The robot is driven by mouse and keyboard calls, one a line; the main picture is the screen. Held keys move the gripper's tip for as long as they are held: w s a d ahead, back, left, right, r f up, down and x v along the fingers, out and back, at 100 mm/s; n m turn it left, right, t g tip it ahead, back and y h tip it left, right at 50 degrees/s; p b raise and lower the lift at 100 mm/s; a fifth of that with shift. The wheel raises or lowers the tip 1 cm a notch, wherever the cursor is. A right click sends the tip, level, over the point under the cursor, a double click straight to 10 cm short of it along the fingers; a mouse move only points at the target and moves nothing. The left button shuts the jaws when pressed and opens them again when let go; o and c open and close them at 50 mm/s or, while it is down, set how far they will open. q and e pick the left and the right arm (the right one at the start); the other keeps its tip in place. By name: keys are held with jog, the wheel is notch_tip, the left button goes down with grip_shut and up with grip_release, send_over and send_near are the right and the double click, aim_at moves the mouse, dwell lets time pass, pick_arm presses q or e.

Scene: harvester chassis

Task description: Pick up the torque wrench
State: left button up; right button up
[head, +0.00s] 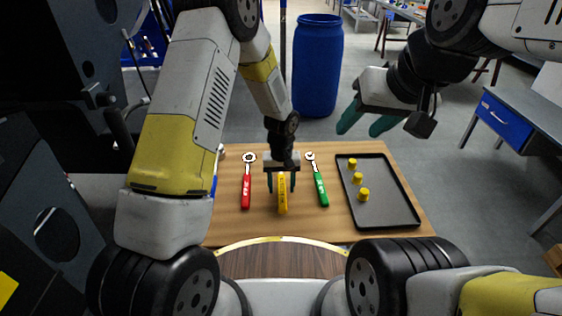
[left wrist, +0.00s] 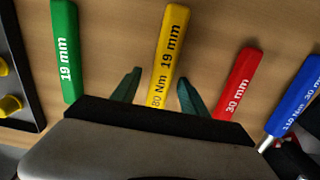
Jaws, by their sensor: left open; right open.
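A yellow-handled wrench (head: 283,200) marked "80 Nm 19 mm" lies on the wooden table; its handle (left wrist: 168,50) shows in the left wrist view. A blue handle (left wrist: 297,97), whose lettering also includes "Nm", lies at the right there; in the head view my left arm mostly hides it. My left gripper (head: 282,184) is open above the yellow handle, with one finger on each side of it; the yellow wrench's head is hidden behind the gripper. I cannot tell whether they touch. My right gripper (head: 366,122) is open and empty, raised beyond the table's far right side.
A red wrench (head: 246,188) marked 30 mm and a green wrench (head: 320,188) marked 19 mm lie either side of the yellow one. A black tray (head: 390,205) with yellow pieces (head: 357,178) is at the right. A blue barrel (head: 318,65) stands behind the table.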

pick_arm(q)
grip_shut()
jog(key=shift+r, duration=0.1)
dwell(1.3)
